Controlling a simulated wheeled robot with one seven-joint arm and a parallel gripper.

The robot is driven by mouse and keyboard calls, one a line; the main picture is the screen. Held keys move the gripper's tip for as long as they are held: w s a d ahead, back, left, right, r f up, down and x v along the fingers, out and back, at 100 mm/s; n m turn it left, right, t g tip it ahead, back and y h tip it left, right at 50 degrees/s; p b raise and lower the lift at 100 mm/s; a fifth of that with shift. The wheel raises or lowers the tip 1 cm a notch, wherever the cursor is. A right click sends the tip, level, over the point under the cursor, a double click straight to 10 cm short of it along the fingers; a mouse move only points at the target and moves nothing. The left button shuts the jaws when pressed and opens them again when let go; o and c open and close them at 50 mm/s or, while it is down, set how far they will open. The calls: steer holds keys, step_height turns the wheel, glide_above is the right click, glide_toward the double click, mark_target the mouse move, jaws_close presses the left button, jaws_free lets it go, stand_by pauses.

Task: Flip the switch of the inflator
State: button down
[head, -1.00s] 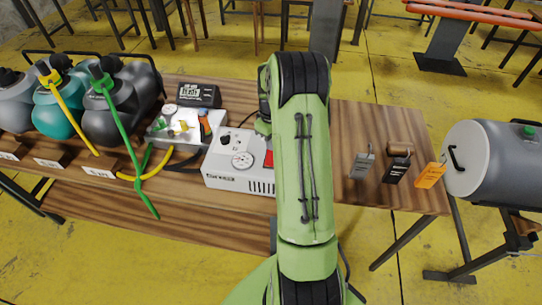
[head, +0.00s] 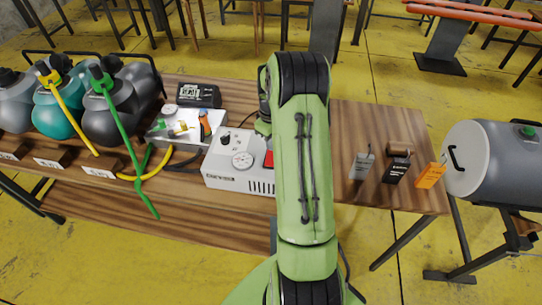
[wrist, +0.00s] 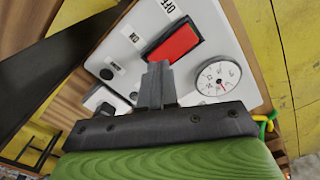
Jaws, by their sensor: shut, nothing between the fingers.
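The inflator (head: 232,172) is a white box with a gauge and a dark knob, standing on the wooden table. In the head view my green arm covers its right part, and only the edge of its red switch (head: 268,159) shows. In the wrist view the red rocker switch (wrist: 172,46) sits in a black frame on the inflator's top (wrist: 212,24), near OFF and ON labels. My gripper (wrist: 157,70) is shut and empty. Its fingertips appear just beside the switch's lower edge; I cannot tell whether they touch it. My gripper is hidden in the head view.
A tray of small parts (head: 160,137) and a dark display box (head: 198,95) stand left of the inflator. Bottles with hoses (head: 112,120) line the left end. Table between the arm and tags is bare.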

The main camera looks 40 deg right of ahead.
steer(key=shift+f+b, duration=0.85)
steer(key=shift+f, duration=0.3)
stand_by(0.5)
steer(key=shift+r, duration=0.1)
step_height(320, 180, up, 7)
steer(key=p, duration=0.5)
steer(key=shift+r, duration=0.1)
stand_by(0.3)
